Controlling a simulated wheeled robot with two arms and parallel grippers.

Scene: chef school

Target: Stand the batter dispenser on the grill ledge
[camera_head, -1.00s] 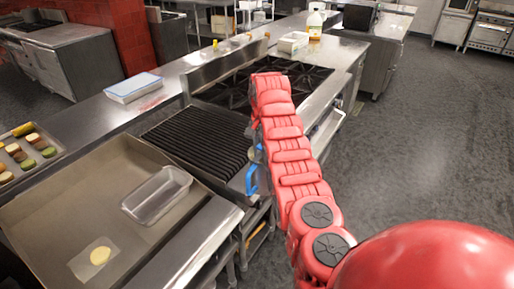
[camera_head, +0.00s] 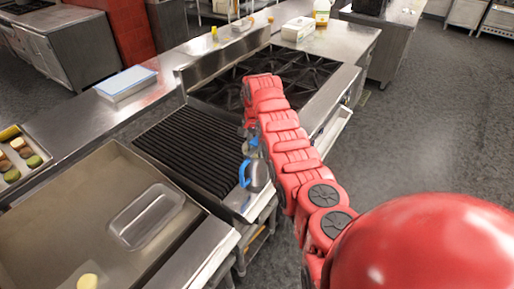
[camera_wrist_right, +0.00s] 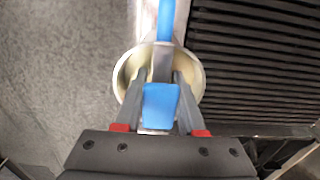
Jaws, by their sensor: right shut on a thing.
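The batter dispenser (camera_head: 258,178) is a pale grey funnel-like vessel with a blue handle, at the front edge of the ribbed grill (camera_head: 192,145). My right gripper (camera_head: 251,145), partly hidden by its own arm, is shut on it. In the right wrist view, the fingers (camera_wrist_right: 161,100) close around the blue handle part over the dispenser's round opening (camera_wrist_right: 126,78). The steel grill ledge (camera_head: 236,201) runs along the grill's front, beside and below the dispenser. I cannot tell whether the dispenser touches the ledge. My left gripper is not in view.
A flat griddle (camera_head: 60,205) with a clear tray (camera_head: 148,215) lies to the left. A burner range (camera_head: 295,75) stands beyond the grill. A blue-topped box (camera_head: 126,82) sits on the back counter. The floor (camera_head: 400,150) on the right is clear.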

